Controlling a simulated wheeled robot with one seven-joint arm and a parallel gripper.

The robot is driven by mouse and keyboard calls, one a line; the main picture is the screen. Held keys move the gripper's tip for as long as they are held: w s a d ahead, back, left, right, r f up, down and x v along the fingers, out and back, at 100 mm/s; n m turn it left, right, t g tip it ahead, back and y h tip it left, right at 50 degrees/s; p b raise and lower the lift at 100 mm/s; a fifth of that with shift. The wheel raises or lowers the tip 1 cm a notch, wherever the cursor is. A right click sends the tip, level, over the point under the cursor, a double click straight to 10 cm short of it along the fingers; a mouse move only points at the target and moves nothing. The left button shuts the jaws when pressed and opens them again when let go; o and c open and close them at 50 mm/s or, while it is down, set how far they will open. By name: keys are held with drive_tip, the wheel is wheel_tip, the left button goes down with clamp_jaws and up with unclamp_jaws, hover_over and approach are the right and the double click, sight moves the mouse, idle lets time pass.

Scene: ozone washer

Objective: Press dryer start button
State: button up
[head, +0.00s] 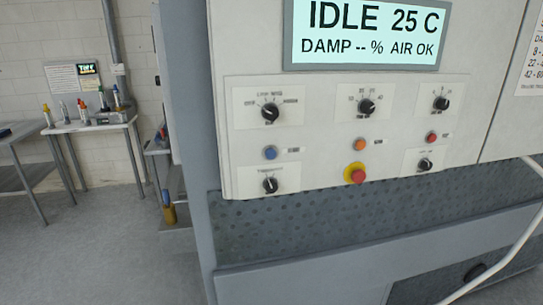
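The machine's control panel (330,140) fills the middle of the head view. It carries a blue button (270,153) at left, an orange button (360,144) in the middle and a red button (431,137) at right. Their small labels are too blurred to read, so I cannot tell which one is the dryer start. A larger red mushroom button on a yellow base (355,173) sits below the orange one. The display (366,33) above reads IDLE 25 C, DAMP -- %, AIR OK. My gripper is not in view.
Black rotary knobs surround the buttons, including one (270,111) above the blue button and one (270,184) below it. A pale curved bar (500,258) crosses the lower right. A table (93,122) with bottles stands at the back left. Grey floor (110,250) is open at left.

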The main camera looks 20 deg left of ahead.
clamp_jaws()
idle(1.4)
